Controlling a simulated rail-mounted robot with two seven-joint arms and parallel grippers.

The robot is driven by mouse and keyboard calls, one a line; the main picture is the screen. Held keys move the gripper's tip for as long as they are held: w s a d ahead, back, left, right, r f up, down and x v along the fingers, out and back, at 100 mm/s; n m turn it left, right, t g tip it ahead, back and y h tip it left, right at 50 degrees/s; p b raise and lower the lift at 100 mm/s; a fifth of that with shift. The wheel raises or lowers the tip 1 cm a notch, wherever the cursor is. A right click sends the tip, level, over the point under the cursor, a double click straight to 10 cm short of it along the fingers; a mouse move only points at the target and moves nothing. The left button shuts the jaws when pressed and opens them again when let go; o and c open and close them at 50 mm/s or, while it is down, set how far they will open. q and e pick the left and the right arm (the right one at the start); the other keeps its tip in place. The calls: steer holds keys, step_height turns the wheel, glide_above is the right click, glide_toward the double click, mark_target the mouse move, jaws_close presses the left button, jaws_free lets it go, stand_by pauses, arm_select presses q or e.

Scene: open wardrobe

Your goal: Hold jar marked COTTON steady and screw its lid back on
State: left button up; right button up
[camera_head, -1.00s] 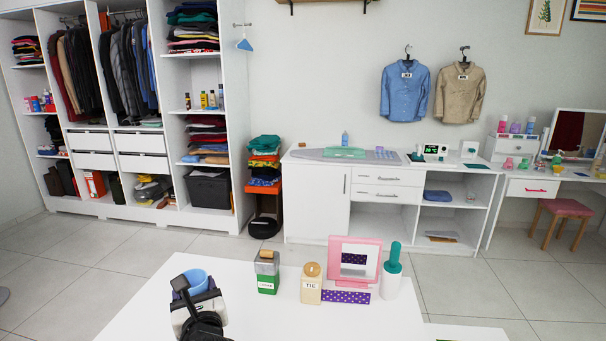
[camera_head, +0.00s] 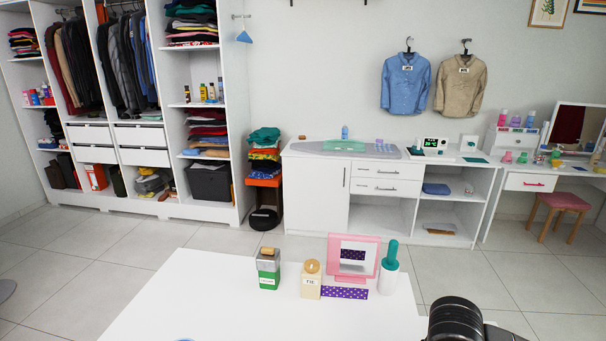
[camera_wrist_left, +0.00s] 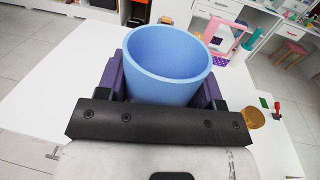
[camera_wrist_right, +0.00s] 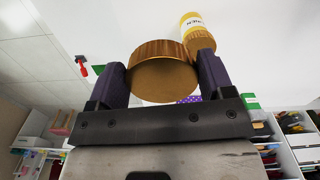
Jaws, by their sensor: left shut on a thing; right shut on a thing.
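A light blue, open-topped jar (camera_wrist_left: 165,75) is between the fingers of my left gripper (camera_wrist_left: 162,82), which is shut on it. No lid is on it, and no label shows on the side I see, so the word COTTON is not readable. In the head view only a sliver of blue (camera_head: 183,339) shows at the bottom edge. My right gripper (camera_wrist_right: 162,70) is shut on a round gold lid (camera_wrist_right: 160,75) with a ribbed rim, in an upside-down view. The lid is apart from the blue jar.
A gold-topped container (camera_wrist_right: 190,32) with a label stands on the white table (camera_head: 200,300). Further back are a green jar (camera_head: 268,281), a TIE jar (camera_head: 311,286), a pink-framed stand (camera_head: 366,262) and a teal-topped bottle (camera_head: 389,274).

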arm_select(q)
steer(key=f, duration=0.1)
steer(key=s+a+f+p, duration=0.1)
steer(key=shift+f, duration=0.3)
arm_select(e)
steer(key=r, duration=0.2)
steer(key=a+r, duration=0.1)
steer(key=shift+w+a, duration=0.1)
steer(key=shift+w, duration=0.2)
arm_select(q)
step_height(320, 180, up, 38)
steer(key=p, duration=3.7)
steer(key=shift+p, duration=0.4)
arm_select(e)
steer(key=s+r, duration=0.3)
steer(key=r, duration=0.8)
steer(key=s+r, duration=0.3)
steer(key=r, duration=0.9)
steer(key=s+r, duration=0.2)
steer(key=r, duration=0.9)
steer(key=shift+s+r, duration=0.2)
steer(key=shift+s, duration=0.2)
arm_select(q)
steer(key=shift+d, duration=0.1)
